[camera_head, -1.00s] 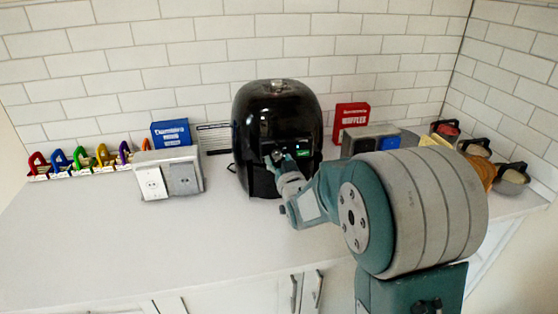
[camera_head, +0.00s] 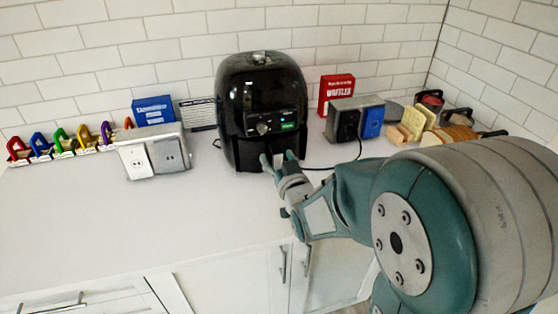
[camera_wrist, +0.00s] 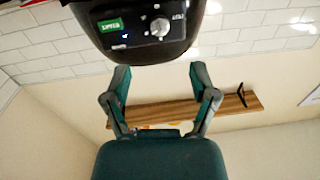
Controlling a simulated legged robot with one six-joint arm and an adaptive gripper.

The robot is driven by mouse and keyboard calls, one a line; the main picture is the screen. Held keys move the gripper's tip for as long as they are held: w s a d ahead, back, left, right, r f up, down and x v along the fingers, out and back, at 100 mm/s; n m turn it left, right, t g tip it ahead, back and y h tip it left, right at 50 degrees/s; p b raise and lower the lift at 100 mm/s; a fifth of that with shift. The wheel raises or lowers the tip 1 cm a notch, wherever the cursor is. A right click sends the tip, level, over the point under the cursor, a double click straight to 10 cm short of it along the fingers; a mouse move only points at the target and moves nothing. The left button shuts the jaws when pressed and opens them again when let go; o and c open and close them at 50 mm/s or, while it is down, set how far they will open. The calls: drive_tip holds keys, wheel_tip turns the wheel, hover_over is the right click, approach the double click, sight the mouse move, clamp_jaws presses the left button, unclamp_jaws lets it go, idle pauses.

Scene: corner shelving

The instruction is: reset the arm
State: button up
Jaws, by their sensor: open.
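My gripper (camera_head: 279,162) is in front of the lower part of a black air fryer (camera_head: 262,88) on the white counter. In the wrist view my gripper (camera_wrist: 160,85) has its two fingers spread apart with nothing between them. The air fryer's control panel (camera_wrist: 145,28), with a knob and a lit green display, shows at the top of that view. I cannot tell whether a finger touches the fryer. My arm reaches in from the right and hides part of the counter.
A grey outlet box (camera_head: 153,155) stands left of the fryer, with a blue box (camera_head: 153,110) behind it. A red box (camera_head: 336,95) and a second outlet box (camera_head: 357,119) are on the right. Bread slices (camera_head: 413,122) lie farther right. The front left counter (camera_head: 150,220) is clear.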

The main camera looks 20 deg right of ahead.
drive_tip(key=shift+s, duration=0.65)
drive_tip(key=s+r+g+h, duration=0.1)
drive_tip(key=s+g, duration=1.1)
drive_tip(key=s, duration=1.2)
drive_tip(key=shift+s+a+g, duration=0.15)
drive_tip(key=shift+a+g, duration=0.15)
drive_tip(key=shift+a, duration=0.05)
drive_tip(key=shift+c, duration=0.2)
